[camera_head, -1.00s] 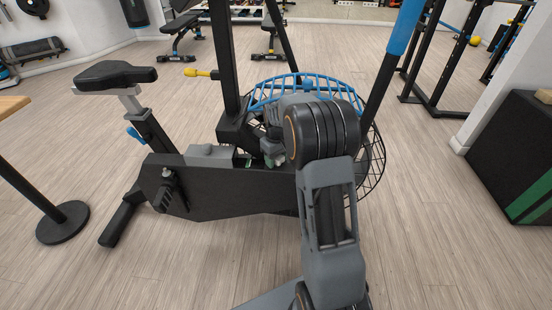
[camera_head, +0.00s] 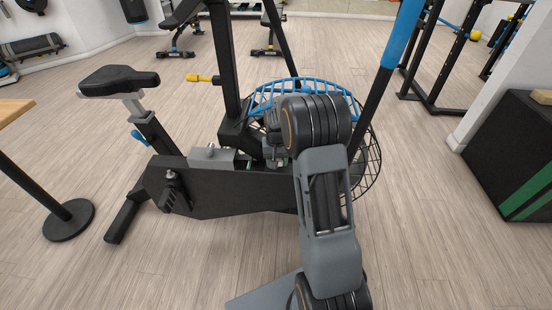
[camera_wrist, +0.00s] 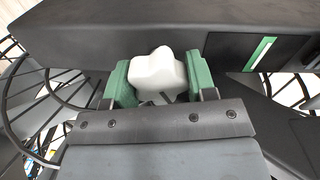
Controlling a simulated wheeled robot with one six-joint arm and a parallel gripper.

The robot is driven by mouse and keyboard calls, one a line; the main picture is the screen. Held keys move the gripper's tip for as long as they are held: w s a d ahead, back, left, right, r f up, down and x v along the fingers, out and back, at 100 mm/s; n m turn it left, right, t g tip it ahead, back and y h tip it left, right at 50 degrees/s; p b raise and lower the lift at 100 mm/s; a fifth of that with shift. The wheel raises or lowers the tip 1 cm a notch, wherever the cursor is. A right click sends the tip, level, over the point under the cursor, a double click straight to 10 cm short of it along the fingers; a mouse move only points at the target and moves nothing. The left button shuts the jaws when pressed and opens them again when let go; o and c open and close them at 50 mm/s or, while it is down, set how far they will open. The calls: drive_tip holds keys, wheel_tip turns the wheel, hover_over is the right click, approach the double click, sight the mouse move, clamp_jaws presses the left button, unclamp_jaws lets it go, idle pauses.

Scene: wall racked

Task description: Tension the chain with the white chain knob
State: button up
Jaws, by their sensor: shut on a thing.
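The white chain knob (camera_wrist: 158,70) shows in the wrist view, lobed, close to the dark bike frame (camera_wrist: 130,28). My gripper (camera_wrist: 160,85) has its green fingers on both sides of the knob and is shut on it. In the head view the black air bike (camera_head: 225,190) stands ahead, and my arm reaches to its upper side near the fan. There the knob is hidden behind my arm. The chain cannot be made out; a dark opening with a pale green strip (camera_wrist: 259,54) shows right of the knob in the wrist view.
The blue-rimmed fan cage (camera_head: 365,160) stands just behind my wrist, and a slanted blue-topped handle (camera_head: 404,35) rises to its right. The bike seat (camera_head: 118,80) is at left. A black box (camera_head: 510,150) stands at right. The floor in front of the bike is clear.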

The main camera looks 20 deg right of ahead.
drive_tip(key=shift+m, duration=0.3)
drive_tip(key=o, duration=0.9)
drive_tip(key=shift+r, duration=0.1)
wheel_tip(320, 180, up, 14)
drive_tip(key=p, duration=0.3)
drive_tip(key=shift+p, duration=0.35)
drive_tip(key=shift+w, duration=0.1)
drive_tip(key=s+a+r+n+t+p, duration=0.1)
drive_tip(key=s+a+r+p, duration=0.2)
drive_tip(key=s+r+p, duration=0.3)
drive_tip(key=s+a+r+n+t+p, duration=0.1)
drive_tip(key=s+a+r+n+p, duration=0.1)
drive_tip(key=s+a+r+p, duration=0.2)
drive_tip(key=s+a+r+n+t+p, duration=0.1)
drive_tip(key=s+a+r+p, duration=0.3)
drive_tip(key=s+r+p, duration=0.6)
drive_tip(key=shift+s+a+r+n+t, duration=0.15)
drive_tip(key=shift+s+r, duration=0.3)
drive_tip(key=shift+r, duration=0.4)
drive_tip(key=shift+s+d+r+n+t, duration=0.1)
drive_tip(key=shift+s+r, duration=0.3)
drive_tip(key=shift+r, duration=0.45)
drive_tip(key=shift+s+a+r+n+t, duration=0.15)
drive_tip(key=shift+s+r, duration=0.3)
drive_tip(key=shift+r, duration=0.4)
